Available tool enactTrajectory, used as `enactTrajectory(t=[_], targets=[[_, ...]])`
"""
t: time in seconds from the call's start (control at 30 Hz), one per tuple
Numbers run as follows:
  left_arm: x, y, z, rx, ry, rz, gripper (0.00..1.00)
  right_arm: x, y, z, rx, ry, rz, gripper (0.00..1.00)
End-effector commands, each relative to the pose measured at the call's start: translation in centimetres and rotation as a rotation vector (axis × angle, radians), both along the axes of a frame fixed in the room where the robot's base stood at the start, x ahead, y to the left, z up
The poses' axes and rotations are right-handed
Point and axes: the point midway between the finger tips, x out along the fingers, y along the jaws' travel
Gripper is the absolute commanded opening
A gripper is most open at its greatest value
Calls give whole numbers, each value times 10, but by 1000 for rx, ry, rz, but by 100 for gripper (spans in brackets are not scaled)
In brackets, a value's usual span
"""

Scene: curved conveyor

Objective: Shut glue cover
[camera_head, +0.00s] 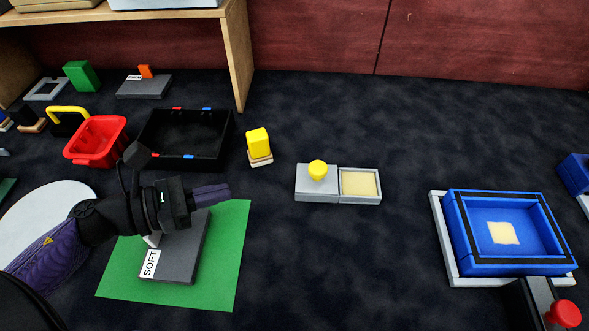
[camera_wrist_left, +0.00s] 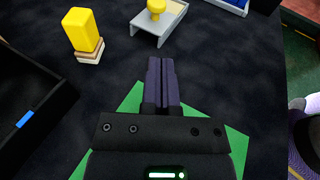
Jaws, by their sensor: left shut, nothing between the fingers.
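The glue box (camera_head: 360,199) is a small grey tray with a pale yellow glue pad in its right half. Its grey cover (camera_head: 304,181) with a round yellow knob (camera_head: 318,169) sits at the left side, and the glue pad is exposed. In the left wrist view the cover (camera_wrist_left: 145,27) and knob (camera_wrist_left: 156,9) show at the top. My left gripper (camera_head: 226,190) is shut and empty, above the green mat and left of the glue box, apart from it. Its fingers (camera_wrist_left: 161,68) point toward the cover in the wrist view. My right gripper is not in view.
A yellow block on a wooden base (camera_head: 258,148) stands between the black crate (camera_head: 226,143) and the glue box. A grey SOFT block (camera_head: 180,267) lies on the green mat (camera_head: 235,235) below my left gripper. A blue tray (camera_head: 463,262) stands right. Dark floor around the glue box is clear.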

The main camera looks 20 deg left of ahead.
Motion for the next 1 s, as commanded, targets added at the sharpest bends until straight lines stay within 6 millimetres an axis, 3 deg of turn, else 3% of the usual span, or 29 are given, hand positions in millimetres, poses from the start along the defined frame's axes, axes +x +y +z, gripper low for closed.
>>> enactTrajectory(t=[0.17,0.47,0.7,1.0], targets=[[4,-3,-4,6,-4,25,0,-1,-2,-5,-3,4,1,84],[47,-49,-15,8,-6,21,0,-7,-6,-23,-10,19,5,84],[77,-81,-18,5,-6,25,0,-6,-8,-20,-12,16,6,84],[91,-97,-23,5,-1,26,0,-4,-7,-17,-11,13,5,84]])
